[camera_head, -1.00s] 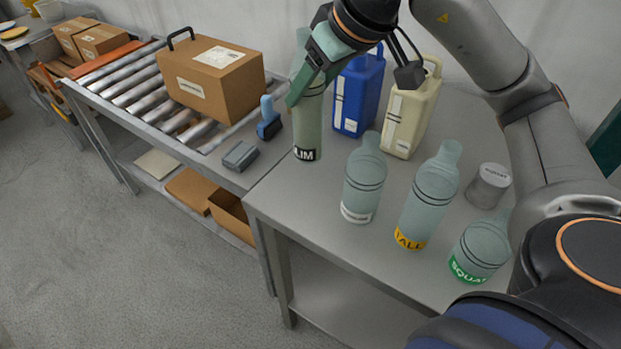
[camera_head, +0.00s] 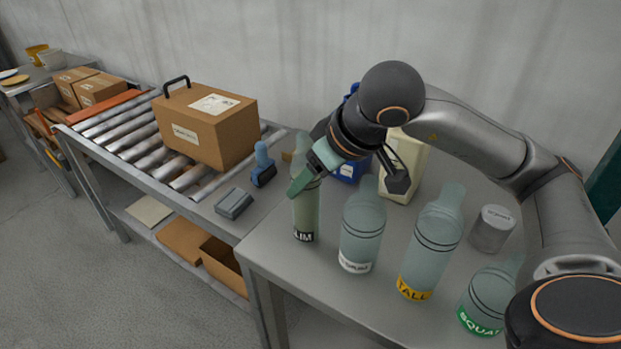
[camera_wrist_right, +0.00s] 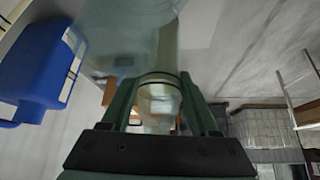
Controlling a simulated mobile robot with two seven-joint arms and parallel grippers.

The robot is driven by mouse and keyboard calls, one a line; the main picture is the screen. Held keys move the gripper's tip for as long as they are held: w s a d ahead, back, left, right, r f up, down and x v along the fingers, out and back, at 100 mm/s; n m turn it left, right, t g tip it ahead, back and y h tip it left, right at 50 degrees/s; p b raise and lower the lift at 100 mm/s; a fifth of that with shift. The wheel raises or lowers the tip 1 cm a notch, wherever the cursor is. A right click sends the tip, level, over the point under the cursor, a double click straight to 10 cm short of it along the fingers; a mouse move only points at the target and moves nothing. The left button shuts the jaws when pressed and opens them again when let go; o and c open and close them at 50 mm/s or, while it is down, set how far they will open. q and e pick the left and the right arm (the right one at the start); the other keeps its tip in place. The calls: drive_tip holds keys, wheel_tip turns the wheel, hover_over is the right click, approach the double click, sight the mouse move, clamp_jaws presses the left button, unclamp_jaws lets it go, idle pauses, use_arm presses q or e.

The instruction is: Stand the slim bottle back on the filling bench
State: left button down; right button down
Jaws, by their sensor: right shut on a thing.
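The slim bottle (camera_head: 307,210) is a narrow grey-green bottle with a black "SLIM" label near its base. It is upright at the left end of the row of bottles, at the left part of the filling bench (camera_head: 282,268). I cannot tell whether its base touches the bench top. My right gripper (camera_head: 305,176) is shut on its upper part, which the fingers partly hide. In the right wrist view the bottle (camera_wrist_right: 158,92) shows between the two fingers. My left gripper is not in view.
Beside it stand a white-labelled bottle (camera_head: 362,228), the "TALL" bottle (camera_head: 430,247) and the "SQUAT" bottle (camera_head: 488,297). Behind are a blue jug (camera_head: 347,172), a cream jug (camera_head: 408,170) and a grey canister (camera_head: 492,229). A roller conveyor with a carton (camera_head: 207,125) adjoins at left.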

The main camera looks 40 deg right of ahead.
drive_tip(key=shift+f+b, duration=0.2)
drive_tip(key=shift+b, duration=0.1)
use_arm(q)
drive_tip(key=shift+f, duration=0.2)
use_arm(e)
drive_tip(key=shift+c, duration=0.7)
unclamp_jaws()
drive_tip(key=shift+r, duration=0.1)
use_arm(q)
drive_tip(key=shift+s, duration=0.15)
use_arm(e)
drive_tip(key=shift+r, duration=0.1)
use_arm(q)
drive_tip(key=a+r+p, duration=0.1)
drive_tip(key=p, duration=0.1)
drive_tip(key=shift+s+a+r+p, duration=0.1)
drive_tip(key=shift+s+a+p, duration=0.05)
drive_tip(key=shift+p, duration=0.15)
use_arm(e)
drive_tip(key=v, duration=1.2)
